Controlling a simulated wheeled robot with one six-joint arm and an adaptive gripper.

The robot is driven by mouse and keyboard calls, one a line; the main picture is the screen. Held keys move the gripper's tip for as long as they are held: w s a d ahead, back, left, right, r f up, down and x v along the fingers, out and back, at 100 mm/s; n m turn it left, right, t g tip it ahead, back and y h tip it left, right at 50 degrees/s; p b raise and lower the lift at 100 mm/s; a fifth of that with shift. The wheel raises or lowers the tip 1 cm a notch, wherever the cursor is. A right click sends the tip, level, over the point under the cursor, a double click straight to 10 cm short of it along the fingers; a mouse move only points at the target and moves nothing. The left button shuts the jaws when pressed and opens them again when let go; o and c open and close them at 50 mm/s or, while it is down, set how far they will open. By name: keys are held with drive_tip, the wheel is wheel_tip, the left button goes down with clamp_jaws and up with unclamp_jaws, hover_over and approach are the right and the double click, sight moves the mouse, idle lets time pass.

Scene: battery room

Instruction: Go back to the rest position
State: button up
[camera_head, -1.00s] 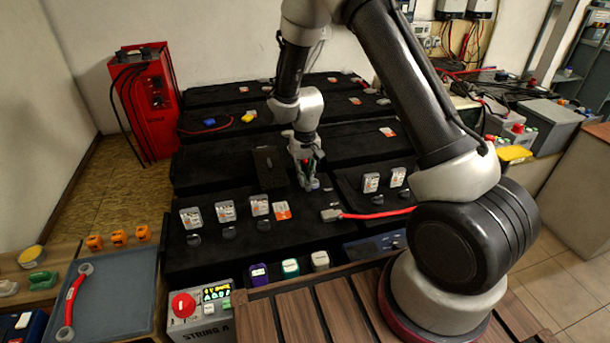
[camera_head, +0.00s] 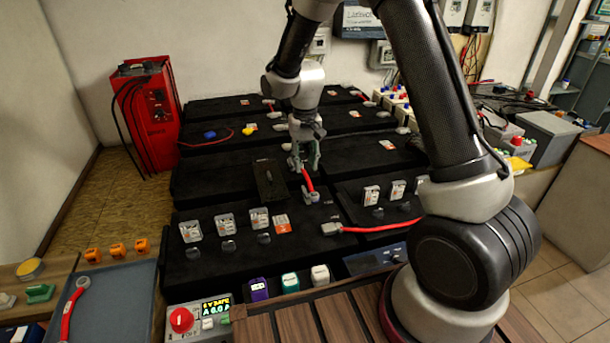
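My gripper (camera_head: 304,164) hangs from my arm over the middle of the black battery bank (camera_head: 225,179). Its two fingers look spread apart and point down. A short red cable link (camera_head: 308,182) with a grey end lug (camera_head: 311,197) lies just below and between the fingertips. Its far end is partly hidden by the gripper, and I cannot tell whether they touch. A dark box-like piece (camera_head: 269,180) sits to the left of the gripper.
A red charger cabinet (camera_head: 147,115) stands at the back left. Another red cable (camera_head: 375,228) lies right of several small clear-capped units (camera_head: 225,228). A control box with a red button (camera_head: 182,319) is at the front. A blue-grey tray (camera_head: 135,300) is front left.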

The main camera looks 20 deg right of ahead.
drive_tip(key=shift+r, duration=0.8)
drive_tip(key=s+d+r+t, duration=0.1)
drive_tip(key=s+d+r, duration=0.4)
drive_tip(key=s, duration=0.5)
drive_tip(key=s+d+r+t, duration=0.2)
drive_tip(key=s+d+r, duration=0.2)
drive_tip(key=s+r, duration=0.6)
drive_tip(key=s+d+r+t, duration=0.1)
drive_tip(key=s+d+r, duration=0.4)
drive_tip(key=s, duration=0.5)
wheel_tip(320, 180, up, 2)
drive_tip(key=shift+d+r, duration=0.2)
drive_tip(key=shift+d, duration=0.15)
